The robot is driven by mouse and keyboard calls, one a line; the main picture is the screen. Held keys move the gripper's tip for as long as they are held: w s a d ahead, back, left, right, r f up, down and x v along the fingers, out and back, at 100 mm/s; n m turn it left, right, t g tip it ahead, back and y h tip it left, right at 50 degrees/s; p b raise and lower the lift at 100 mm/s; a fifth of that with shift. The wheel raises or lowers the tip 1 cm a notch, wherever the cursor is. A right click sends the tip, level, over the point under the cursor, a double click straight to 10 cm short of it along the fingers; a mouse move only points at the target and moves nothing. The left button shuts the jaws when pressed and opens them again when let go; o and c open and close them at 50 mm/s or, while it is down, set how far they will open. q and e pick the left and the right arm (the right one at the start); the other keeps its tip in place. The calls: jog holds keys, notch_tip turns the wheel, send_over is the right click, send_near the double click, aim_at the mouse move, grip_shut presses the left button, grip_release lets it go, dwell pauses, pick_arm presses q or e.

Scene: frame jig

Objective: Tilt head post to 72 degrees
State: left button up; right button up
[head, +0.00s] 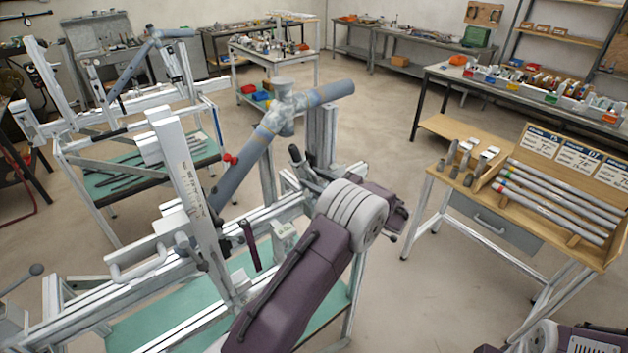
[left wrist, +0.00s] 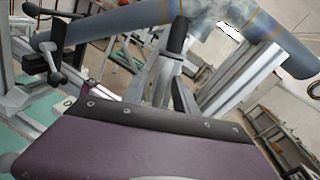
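The frame jig's head post looks to be the leaning pale post (head: 185,195) with a printed scale, left of centre in the head view; its marks are too small to read. A blue-grey tube frame (head: 255,150) is mounted on the jig beside it, and it also spans the top of the left wrist view (left wrist: 110,22). A black-handled lever (head: 296,156) rises near the tube; it shows in the left wrist view too (left wrist: 178,38). My left gripper (head: 388,204) is right of the post, apart from it; its fingertips are hidden. My right gripper is out of view.
A teal shelf (head: 165,325) lies under the jig rails. Another jig (head: 100,130) stands behind at left. A wooden bench (head: 450,180) with tubes (head: 560,200) and a grey drawer stands at right. The floor between jig and bench is clear.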

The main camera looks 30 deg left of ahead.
pick_arm(q)
jog(key=shift+w+d+f, duration=0.1)
jog(key=shift+d, duration=0.05)
jog(key=b+v, duration=0.2)
jog(key=v, duration=0.7)
jog(key=shift+b, duration=0.4)
